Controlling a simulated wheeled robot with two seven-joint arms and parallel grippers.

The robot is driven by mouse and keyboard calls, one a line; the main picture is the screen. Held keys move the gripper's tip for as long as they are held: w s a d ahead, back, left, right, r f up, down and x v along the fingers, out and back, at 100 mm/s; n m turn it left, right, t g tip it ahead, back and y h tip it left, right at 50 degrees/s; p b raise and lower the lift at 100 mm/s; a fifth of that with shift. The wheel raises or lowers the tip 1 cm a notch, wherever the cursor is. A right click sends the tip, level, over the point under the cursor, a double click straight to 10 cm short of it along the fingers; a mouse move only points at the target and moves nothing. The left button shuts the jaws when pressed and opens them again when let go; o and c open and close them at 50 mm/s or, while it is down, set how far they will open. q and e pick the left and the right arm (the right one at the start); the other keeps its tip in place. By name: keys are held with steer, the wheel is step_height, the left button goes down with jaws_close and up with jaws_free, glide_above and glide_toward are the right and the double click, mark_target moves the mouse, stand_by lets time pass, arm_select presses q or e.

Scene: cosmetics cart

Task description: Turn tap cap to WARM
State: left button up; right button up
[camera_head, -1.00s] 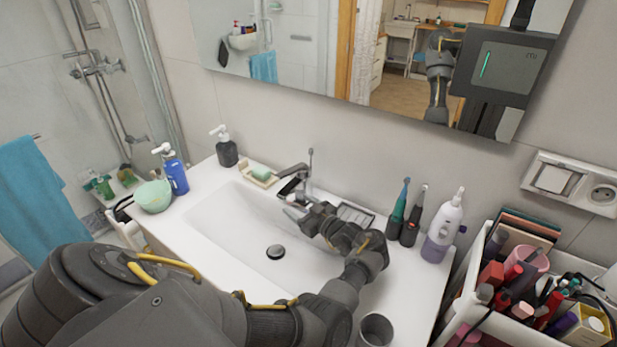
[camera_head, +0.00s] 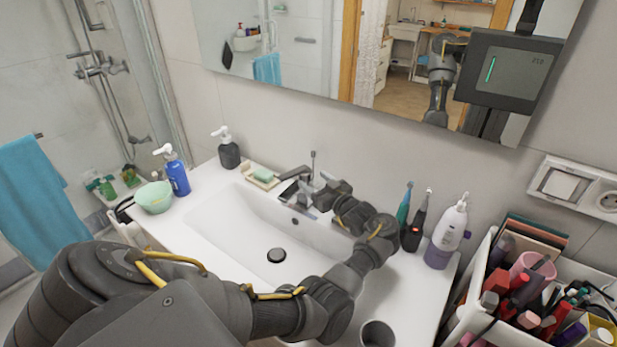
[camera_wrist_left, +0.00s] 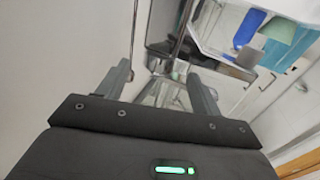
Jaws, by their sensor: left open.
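The tap (camera_head: 288,191) stands at the back edge of the white sink in the head view. Its flat dark lever cap (camera_head: 295,172) points to the left, and a thin rod rises beside it. My left gripper (camera_head: 318,190) is at the tap's right side, its fingers pointing at the tap. In the left wrist view the left gripper (camera_wrist_left: 160,86) is open, and a shiny metal part of the tap (camera_wrist_left: 165,93) shows between and beyond the fingers. I cannot tell whether a finger touches it. My right gripper is not in view.
A soap dish (camera_head: 262,181) stands left of the tap, with a dark dispenser (camera_head: 229,153) farther left. Two toothbrushes (camera_head: 413,225) and a white bottle (camera_head: 447,238) stand right of my arm. The mirror (camera_head: 300,50) hangs behind the sink. The basin (camera_head: 235,225) is empty.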

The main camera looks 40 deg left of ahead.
mark_target(309, 177)
arm_select(q)
steer(key=shift+x, duration=1.6)
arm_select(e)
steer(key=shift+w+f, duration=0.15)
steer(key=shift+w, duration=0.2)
